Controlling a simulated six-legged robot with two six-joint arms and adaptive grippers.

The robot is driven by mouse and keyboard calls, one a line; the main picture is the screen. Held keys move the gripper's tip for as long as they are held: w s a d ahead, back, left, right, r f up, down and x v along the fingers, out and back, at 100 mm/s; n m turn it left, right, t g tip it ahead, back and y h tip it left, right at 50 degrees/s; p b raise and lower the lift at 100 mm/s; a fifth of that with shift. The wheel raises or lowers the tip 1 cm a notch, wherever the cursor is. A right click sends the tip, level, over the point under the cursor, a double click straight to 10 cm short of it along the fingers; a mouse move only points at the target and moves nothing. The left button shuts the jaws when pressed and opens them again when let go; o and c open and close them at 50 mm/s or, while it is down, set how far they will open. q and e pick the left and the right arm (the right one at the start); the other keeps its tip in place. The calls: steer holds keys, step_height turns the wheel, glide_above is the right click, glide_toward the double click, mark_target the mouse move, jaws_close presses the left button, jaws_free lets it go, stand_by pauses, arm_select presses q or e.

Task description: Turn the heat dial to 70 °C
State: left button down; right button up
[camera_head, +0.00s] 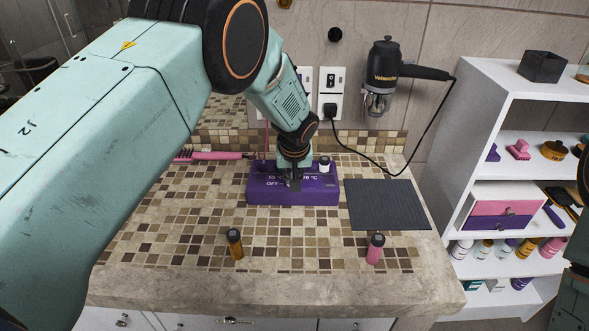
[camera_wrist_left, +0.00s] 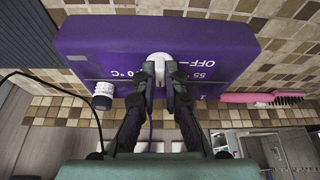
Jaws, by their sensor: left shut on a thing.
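The purple box (camera_head: 322,198) lies on the mosaic counter, with white labels "OFF", "55" and "70 °C" on its top. In the wrist view the same box (camera_wrist_left: 100,40) appears upside down. The pale heat dial (camera_wrist_left: 158,57) sits on its top between the labels. My left gripper (camera_head: 294,184) reaches down onto the box from above; in the wrist view its fingertips (camera_wrist_left: 160,72) are shut on the dial from both sides. The fingers partly hide the dial, and I cannot read where it points. My right gripper is out of view.
A pink brush (camera_head: 210,155) lies behind left, a dark mat (camera_head: 388,204) lies right. An amber bottle (camera_head: 235,244) and pink bottle (camera_head: 375,248) stand in front. A hairdryer (camera_head: 385,75) hangs on the wall.

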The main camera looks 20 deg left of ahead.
arm_select(q)
steer(key=m+p, duration=0.1)
steer(key=m+h+p, duration=0.1)
steer(key=p, duration=0.1)
steer(key=shift+w+a+r+m, duration=0.1)
steer(key=shift+a+r+m, duration=0.05)
steer(key=shift+r+m, duration=0.2)
steer(key=shift+a+m+h+p, duration=0.15)
steer(key=shift+m+h+p, duration=0.25)
steer(key=shift+m+p, duration=0.3)
steer(key=shift+w+a+m+h, duration=0.15)
steer(key=shift+m+h, duration=0.15)
steer(key=shift+m, duration=0.55)
steer(key=shift+f+m+b, duration=0.1)
steer(key=shift+m+b, duration=0.4)
steer(key=shift+m, duration=0.2)
steer(key=shift+m+h, duration=0.3)
steer(key=c, duration=1.7)
jaws_free()
steer(key=shift+o, duration=1.4)
steer(key=shift+s, duration=0.2)
steer(key=shift+f, duration=0.1)
